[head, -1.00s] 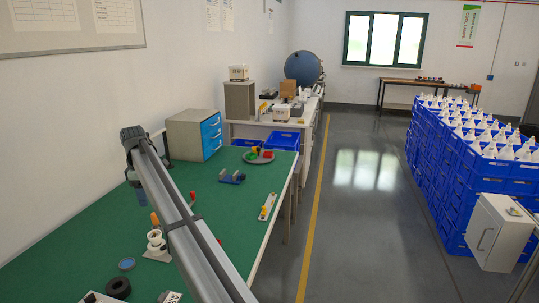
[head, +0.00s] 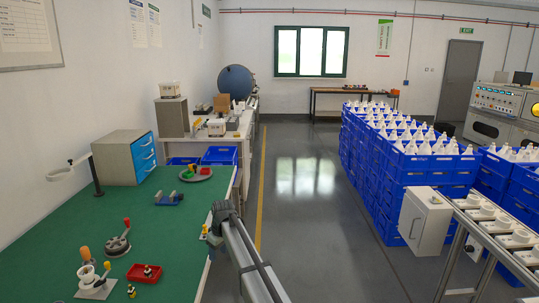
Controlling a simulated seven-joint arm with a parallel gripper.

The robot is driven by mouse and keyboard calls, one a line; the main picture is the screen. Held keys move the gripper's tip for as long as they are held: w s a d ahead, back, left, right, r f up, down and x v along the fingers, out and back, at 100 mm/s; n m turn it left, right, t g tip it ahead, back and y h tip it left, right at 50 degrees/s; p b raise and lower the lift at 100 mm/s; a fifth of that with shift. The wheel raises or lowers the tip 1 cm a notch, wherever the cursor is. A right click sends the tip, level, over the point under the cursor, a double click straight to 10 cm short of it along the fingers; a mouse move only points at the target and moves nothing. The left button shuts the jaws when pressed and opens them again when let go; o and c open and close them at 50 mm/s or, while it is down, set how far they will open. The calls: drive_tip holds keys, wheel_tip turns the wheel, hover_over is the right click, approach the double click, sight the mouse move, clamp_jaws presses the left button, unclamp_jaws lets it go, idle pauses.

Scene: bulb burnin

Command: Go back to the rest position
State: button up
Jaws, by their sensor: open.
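My arm (head: 247,262) reaches up from the bottom middle of the head view, and its far end lies over the right edge of the green table (head: 186,225). My gripper (head: 214,239) hangs below that end, small and partly hidden by the arm. It is open, and I see nothing held in it. The fingertips are too small to make out clearly. A small fixture with a yellow part (head: 204,231) shows just left of the gripper; I cannot tell how far apart they are.
Blue crates (head: 385,205) and a conveyor (head: 500,245) stand right; the floor between is clear.

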drive_tip(key=s+d+f+m, duration=0.15)
drive_tip(key=d+f, duration=0.35)
drive_tip(key=d, duration=0.5)
drive_tip(key=s+d+f+m+g, duration=0.1)
drive_tip(key=s+d+f+m, duration=0.1)
drive_tip(key=s+d+f, duration=0.4)
drive_tip(key=s+d+f+m+g+h, duration=0.1)
drive_tip(key=s+d+f, duration=0.2)
drive_tip(key=s+f, duration=0.45)
drive_tip(key=s+d+f+m+g, duration=0.15)
drive_tip(key=s+d+f, duration=0.3)
drive_tip(key=f, duration=0.45)
drive_tip(key=s+d+f+m+g, duration=0.1)
drive_tip(key=s+d+f, duration=0.3)
drive_tip(key=s, duration=0.9)
drive_tip(key=s+d+f+m+g, duration=0.2)
drive_tip(key=s+d+f, duration=0.2)
drive_tip(key=s, duration=0.9)
drive_tip(key=s+d+f+m+g+h, duration=0.1)
drive_tip(key=s+d+f, duration=0.3)
drive_tip(key=s, duration=0.9)
drive_tip(key=shift+s+d+f+m, duration=0.2)
drive_tip(key=shift+d+f+m, duration=0.1)
drive_tip(key=shift+d+m, duration=0.25)
drive_tip(key=shift+a+g, duration=0.1)
drive_tip(key=shift+g, duration=0.15)
